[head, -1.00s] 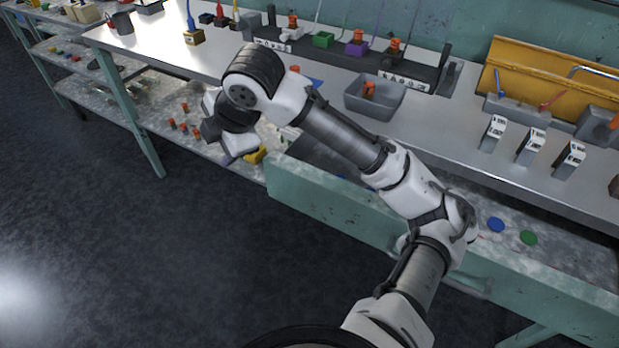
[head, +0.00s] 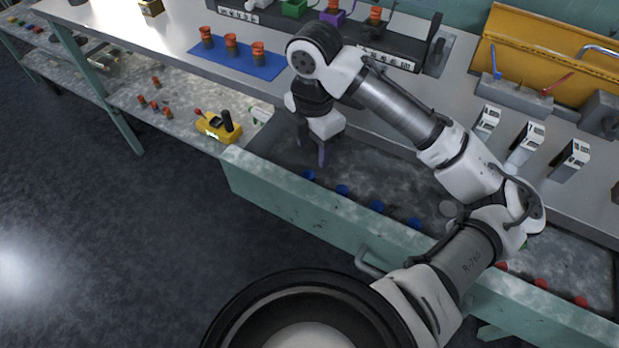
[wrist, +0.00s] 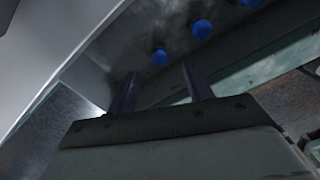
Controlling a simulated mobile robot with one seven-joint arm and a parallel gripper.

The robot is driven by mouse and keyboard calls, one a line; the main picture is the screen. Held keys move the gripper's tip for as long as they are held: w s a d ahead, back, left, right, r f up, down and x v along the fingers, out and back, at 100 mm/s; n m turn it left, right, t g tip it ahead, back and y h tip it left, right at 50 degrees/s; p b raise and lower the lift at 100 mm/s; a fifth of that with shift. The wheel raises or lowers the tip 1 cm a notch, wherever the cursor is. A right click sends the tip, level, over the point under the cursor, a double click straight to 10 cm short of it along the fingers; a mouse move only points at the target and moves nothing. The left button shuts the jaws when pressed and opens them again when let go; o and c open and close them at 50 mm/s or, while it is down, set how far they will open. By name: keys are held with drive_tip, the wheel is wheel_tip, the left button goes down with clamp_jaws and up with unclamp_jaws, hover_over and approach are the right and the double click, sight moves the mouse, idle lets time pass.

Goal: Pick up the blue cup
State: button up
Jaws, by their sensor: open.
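Several small blue cups stand in a row inside the open drawer, along its front wall. The leftmost blue cup (head: 309,175) is closest to my gripper (head: 312,152); others (head: 342,190) continue to the right. My gripper is open and empty, pointing down over the left part of the drawer, a little behind the leftmost cup in the head view. In the wrist view, one blue cup (wrist: 160,57) appears just beyond the gap between the two fingers (wrist: 158,75), apart from them. A second cup (wrist: 202,28) is farther right.
The teal drawer front (head: 290,210) stands close in front of the cups. The worktop (head: 450,100) overhangs behind, with a blue mat (head: 240,62) carrying orange-topped pieces. A yellow device (head: 218,127) sits on the shelf left. Red cups (head: 540,284) are in the drawer's right part.

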sight(308, 175)
wheel_tip(308, 175, down, 3)
drive_tip(key=f, duration=0.2)
drive_tip(key=a+f, duration=0.1)
drive_tip(key=f, duration=0.1)
drive_tip(key=shift+s, duration=0.2)
drive_tip(key=shift+f, duration=0.65)
drive_tip(key=c, duration=1.1)
